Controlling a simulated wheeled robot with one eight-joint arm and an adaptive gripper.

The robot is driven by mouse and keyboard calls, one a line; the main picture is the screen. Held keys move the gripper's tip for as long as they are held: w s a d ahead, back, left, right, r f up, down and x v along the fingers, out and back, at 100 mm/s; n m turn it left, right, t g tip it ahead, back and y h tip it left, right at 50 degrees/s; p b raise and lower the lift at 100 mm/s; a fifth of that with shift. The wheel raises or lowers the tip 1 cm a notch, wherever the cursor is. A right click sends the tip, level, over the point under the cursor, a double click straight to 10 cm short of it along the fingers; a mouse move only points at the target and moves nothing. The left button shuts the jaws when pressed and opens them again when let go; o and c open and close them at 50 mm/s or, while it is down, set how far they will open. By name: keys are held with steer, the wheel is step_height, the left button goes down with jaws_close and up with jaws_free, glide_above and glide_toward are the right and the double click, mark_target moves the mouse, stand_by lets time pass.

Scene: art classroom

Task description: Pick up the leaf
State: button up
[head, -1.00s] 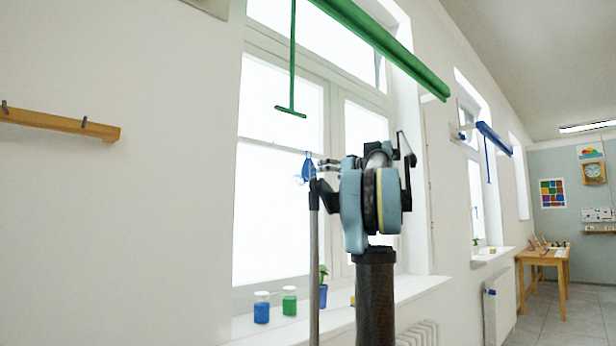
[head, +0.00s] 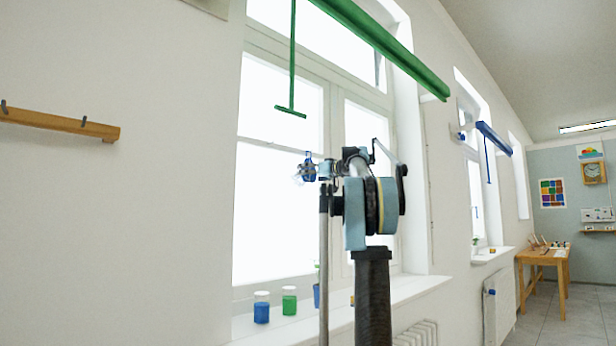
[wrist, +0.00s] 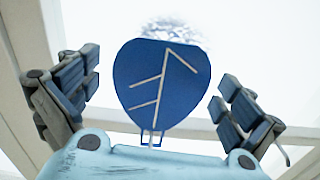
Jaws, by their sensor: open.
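The leaf (wrist: 140,75) is a flat blue shape with pale veins, large in the middle of the wrist view. In the head view it is a small blue shape (head: 308,172) in front of the bright window, partly hidden by my gripper. My gripper (wrist: 158,72) is open, with one finger on each side of the leaf and visible gaps between. The leaf's lower end meets the gripper's palm in the picture; I cannot tell whether they touch. In the head view my gripper (head: 318,169) is right at the leaf.
A clear glittering thing (wrist: 172,28) shows behind the leaf. A blue jar (head: 261,311) and a green jar (head: 289,304) stand on the window sill (head: 400,292). A green bar (head: 385,43) hangs above, with a thin green rod (head: 292,60). A wooden rail (head: 60,122) is on the left wall.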

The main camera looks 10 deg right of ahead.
steer(key=shift+w+a, duration=0.1)
steer(key=shift+a, duration=0.05)
steer(key=c, duration=1.1)
steer(key=shift+r, duration=0.55)
steer(key=v, duration=1.8)
steer(key=shift+r, duration=0.25)
